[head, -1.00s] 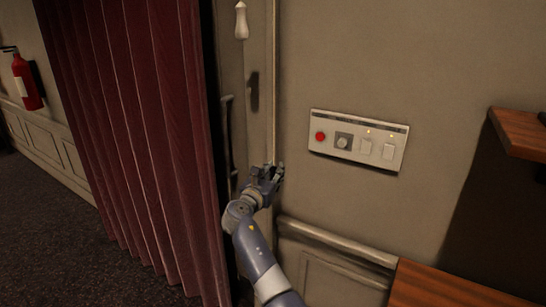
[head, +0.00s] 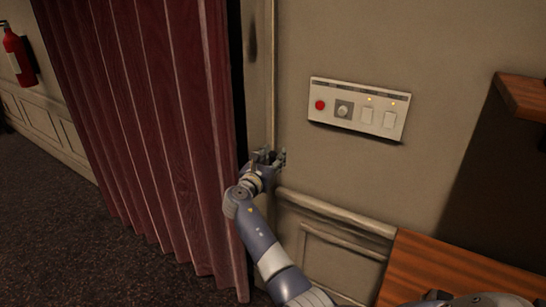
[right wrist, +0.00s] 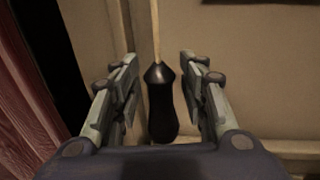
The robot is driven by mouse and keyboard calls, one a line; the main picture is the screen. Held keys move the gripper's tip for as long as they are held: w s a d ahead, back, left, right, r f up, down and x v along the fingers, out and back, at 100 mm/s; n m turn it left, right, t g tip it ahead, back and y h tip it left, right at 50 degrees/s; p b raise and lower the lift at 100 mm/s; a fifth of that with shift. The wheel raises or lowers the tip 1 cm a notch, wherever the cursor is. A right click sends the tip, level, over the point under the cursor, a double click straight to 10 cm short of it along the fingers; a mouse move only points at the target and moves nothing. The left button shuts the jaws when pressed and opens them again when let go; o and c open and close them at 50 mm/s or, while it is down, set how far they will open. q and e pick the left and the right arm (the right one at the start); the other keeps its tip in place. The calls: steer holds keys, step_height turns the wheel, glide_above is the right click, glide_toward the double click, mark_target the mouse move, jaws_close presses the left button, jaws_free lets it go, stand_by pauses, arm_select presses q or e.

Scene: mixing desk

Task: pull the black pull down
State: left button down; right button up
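The black pull (right wrist: 161,105) hangs upright on a thin pale cord (right wrist: 155,35) in the right wrist view. My right gripper (right wrist: 160,88) is open, with one finger on each side of the pull. Gaps show between the pull and both fingers. In the head view my right gripper (head: 268,158) is close to the wall, right of the red curtain and below left of the switch panel. I cannot make out the black pull in the head view.
The curtain (head: 150,130) hangs close to the left of my gripper. A wooden top (head: 440,275) and shelf (head: 525,95) are at right; a fire extinguisher (head: 20,55) is far left.

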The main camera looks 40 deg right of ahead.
steer(key=v, duration=1.2)
steer(key=shift+f, duration=0.1)
